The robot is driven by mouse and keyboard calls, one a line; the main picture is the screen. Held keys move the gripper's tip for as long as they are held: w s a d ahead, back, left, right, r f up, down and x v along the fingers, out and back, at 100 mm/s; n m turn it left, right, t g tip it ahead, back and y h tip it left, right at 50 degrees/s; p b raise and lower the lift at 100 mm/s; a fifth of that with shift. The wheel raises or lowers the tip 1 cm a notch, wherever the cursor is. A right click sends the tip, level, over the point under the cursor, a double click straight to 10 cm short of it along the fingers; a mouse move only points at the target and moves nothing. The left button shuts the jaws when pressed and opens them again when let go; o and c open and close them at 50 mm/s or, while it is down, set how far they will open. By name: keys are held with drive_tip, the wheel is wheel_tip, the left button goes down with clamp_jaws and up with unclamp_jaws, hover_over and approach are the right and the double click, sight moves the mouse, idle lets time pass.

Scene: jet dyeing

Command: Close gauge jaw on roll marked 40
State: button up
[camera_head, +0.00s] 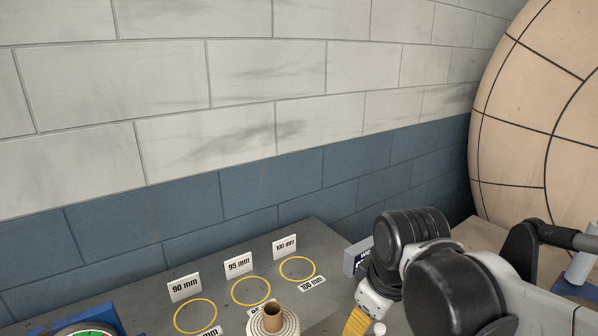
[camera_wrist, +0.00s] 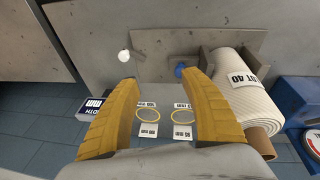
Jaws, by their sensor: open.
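The roll marked 40 (camera_wrist: 250,98) is a white cloth roll on a brown core, right of my gripper in the wrist view. Its top end shows at the bottom of the head view (camera_head: 272,322). A grey upright plate with a side block (camera_wrist: 222,62), possibly the gauge jaw, stands beside the roll; I cannot tell whether they touch. A blue knob (camera_wrist: 181,71) and a white ball knob (camera_wrist: 124,56) are near it. My gripper (camera_wrist: 162,78) is open, its yellow fingers apart with nothing between them. One finger shows in the head view (camera_head: 357,322).
Yellow rings (camera_head: 297,268) with 90, 95 and 100 mm signs (camera_head: 238,264) mark the grey table. A blue-cased dial (camera_head: 92,330) is at lower left. A width sign (camera_wrist: 93,106) is left of my fingers. A wall stands behind; a large tan vessel (camera_head: 545,110) is right.

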drive_tip(key=s+d+f+m+t+b, duration=0.1)
drive_tip(key=s+d+m+t, duration=0.2)
drive_tip(key=s+d+m, duration=0.2)
drive_tip(key=shift+s+d+f+m+t+h, duration=0.35)
drive_tip(key=shift+d+m, duration=0.35)
drive_tip(key=shift+m, duration=1)
